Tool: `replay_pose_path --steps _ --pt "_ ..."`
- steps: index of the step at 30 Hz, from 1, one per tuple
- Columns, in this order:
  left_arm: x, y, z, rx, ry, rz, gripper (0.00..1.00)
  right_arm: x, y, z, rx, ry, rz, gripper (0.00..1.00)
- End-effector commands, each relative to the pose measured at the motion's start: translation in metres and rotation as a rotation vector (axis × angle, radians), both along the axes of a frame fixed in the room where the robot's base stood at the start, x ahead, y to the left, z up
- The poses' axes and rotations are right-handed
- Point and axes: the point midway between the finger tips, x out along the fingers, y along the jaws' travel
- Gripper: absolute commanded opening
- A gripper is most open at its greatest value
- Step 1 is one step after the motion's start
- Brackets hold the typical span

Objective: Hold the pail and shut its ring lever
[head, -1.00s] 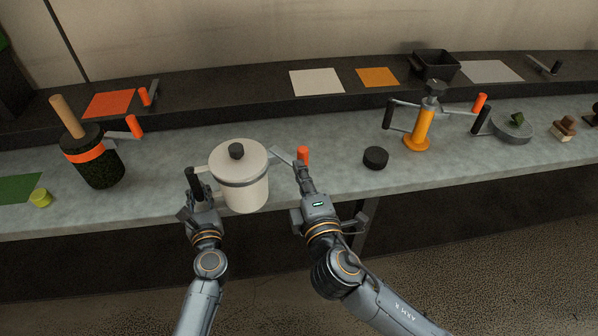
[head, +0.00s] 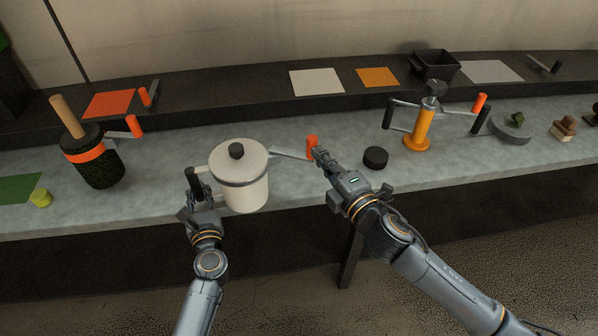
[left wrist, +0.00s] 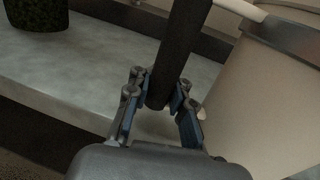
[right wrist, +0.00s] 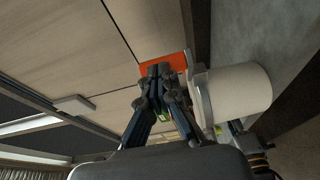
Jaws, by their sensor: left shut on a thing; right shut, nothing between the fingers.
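The white pail (head: 245,195) stands on the counter with a lid and black knob (head: 236,151) on top and a grey ring around its rim. The ring lever (head: 290,154) sticks out to the right, away from the wall, with an orange grip (head: 312,144) at its end. My left gripper (head: 197,190) is shut on the pail's black side handle (left wrist: 181,45); the pail wall (left wrist: 265,95) is beside it. My right gripper (head: 320,155) is shut and empty, close beside the orange grip; I cannot tell whether they touch. The right wrist view also shows the pail (right wrist: 240,95).
A black puck (head: 375,158) lies just right of my right gripper. A yellow tool with handles (head: 421,130) stands further right. A dark pot with an orange band (head: 95,165) stands at left.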

Motion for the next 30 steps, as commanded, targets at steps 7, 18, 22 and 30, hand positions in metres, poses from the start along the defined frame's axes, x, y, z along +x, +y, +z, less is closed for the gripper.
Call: replay_pose_path --steps 7,18,22,30 --pt "0.000 0.000 0.001 0.001 -0.002 0.001 0.00 0.019 -0.007 0.001 0.000 -0.001 -0.002 0.00" --pt "0.000 0.000 0.001 0.001 -0.002 0.001 0.00 0.032 -0.010 0.000 0.001 -0.001 -0.001 0.00" --pt "0.000 0.000 0.001 0.001 -0.002 0.001 0.00 0.032 -0.010 0.000 0.001 -0.001 -0.001 0.00" --pt "0.000 0.000 0.001 0.000 -0.001 0.001 0.00 0.032 -0.010 0.000 0.001 -0.001 -0.001 0.00"
